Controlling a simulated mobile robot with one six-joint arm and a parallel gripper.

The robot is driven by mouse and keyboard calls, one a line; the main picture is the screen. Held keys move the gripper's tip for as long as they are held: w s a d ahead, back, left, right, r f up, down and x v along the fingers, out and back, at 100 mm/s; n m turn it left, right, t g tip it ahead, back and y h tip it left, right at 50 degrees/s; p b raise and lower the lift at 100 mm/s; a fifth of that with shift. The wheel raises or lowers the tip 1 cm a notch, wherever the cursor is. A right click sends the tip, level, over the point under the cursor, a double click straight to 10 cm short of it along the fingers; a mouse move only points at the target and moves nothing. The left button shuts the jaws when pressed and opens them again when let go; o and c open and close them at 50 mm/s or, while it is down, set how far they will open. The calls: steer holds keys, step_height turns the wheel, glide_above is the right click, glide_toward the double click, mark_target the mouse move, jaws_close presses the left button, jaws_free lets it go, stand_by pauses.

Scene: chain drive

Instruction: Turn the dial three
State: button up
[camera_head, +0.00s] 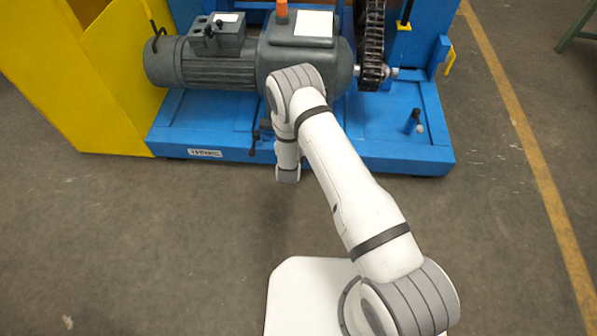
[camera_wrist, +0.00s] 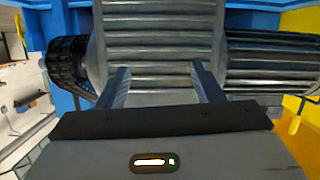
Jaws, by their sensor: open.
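I cannot make out a dial marked three in either view. In the wrist view my gripper (camera_wrist: 162,72) is open, its two fingers apart with nothing between them. A ribbed grey housing (camera_wrist: 160,38) fills the view ahead of the fingers; I cannot tell whether they touch it. In the head view the grey motor and gearbox unit (camera_head: 218,70) sits on a blue base (camera_head: 370,148). My arm reaches over the front of the unit and hides part of it. My gripper's fingers cannot be made out there.
A dark chain (camera_head: 371,40) runs upright right of the gearbox; it also shows at left in the wrist view (camera_wrist: 68,66). A yellow panel (camera_head: 75,60) stands at left. A small dark handle (camera_head: 414,121) is on the base at right. The front floor is clear.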

steer(key=s+d+f+n+t+b, duration=0.1)
steer(key=s+f+t+b, duration=0.1)
steer(key=s+f, duration=0.45)
steer(key=s+d+f+n+t+b, duration=0.1)
steer(key=s+f+b, duration=0.15)
steer(key=f, duration=0.75)
steer(key=w+b, duration=0.2)
steer(key=w, duration=0.4)
steer(key=shift+w+f, duration=0.15)
steer(key=shift+w, duration=0.15)
steer(key=c, duration=0.9)
steer(key=shift+a, duration=0.25)
steer(key=shift+c, duration=0.3)
steer(key=shift+d, duration=0.15)
